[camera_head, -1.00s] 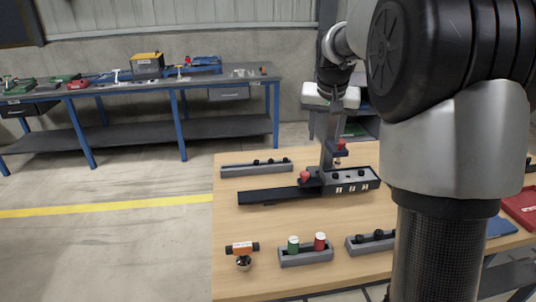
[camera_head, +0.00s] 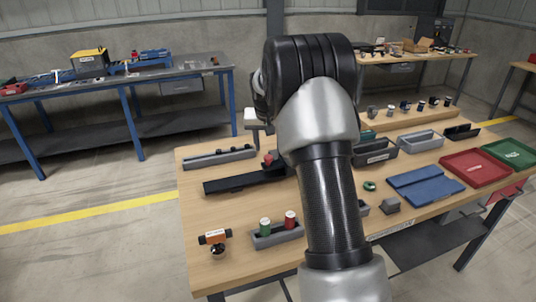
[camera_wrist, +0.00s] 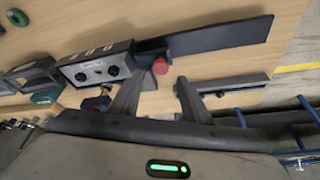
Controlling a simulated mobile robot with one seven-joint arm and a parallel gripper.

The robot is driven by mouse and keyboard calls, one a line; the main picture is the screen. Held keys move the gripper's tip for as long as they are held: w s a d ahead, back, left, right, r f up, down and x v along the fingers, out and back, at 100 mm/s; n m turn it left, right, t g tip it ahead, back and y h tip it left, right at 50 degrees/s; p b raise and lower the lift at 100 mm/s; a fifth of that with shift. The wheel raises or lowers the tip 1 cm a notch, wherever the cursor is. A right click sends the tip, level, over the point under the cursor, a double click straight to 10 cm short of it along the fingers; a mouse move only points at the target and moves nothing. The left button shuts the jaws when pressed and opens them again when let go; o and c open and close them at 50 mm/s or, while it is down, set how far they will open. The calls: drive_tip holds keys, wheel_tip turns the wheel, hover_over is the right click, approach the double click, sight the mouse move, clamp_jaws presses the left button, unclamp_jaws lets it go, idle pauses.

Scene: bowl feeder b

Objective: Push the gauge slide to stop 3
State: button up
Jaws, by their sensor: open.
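The gauge lies on the wooden table. In the head view its dark rail (camera_head: 232,182) and a red knob (camera_head: 268,158) show, and my arm hides its right part. In the wrist view I see its box (camera_wrist: 95,66) with two black knobs and several pale marks, too small to read, the long dark rail (camera_wrist: 220,40), and a red knob (camera_wrist: 160,66) near where they meet. My gripper (camera_wrist: 154,83) is open, its fingers spread on either side below the red knob in the picture. Nothing shows between them. I cannot tell whether a finger touches the gauge.
A grey holder (camera_head: 218,159) lies behind the gauge. In front stand an orange-and-black part (camera_head: 215,238) and a grey holder (camera_head: 277,236) with green and red cylinders. Blue (camera_head: 425,185), red (camera_head: 475,168) and green (camera_head: 510,152) trays are at the right.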

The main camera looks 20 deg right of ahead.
sight(268, 156)
drive_tip(key=x, duration=0.6)
drive_tip(key=shift+r, duration=0.1)
clamp_jaws()
drive_tip(key=a+b, duration=0.1)
drive_tip(key=a, duration=0.9)
drive_tip(key=shift+a+b, duration=0.15)
drive_tip(key=shift+b, duration=0.15)
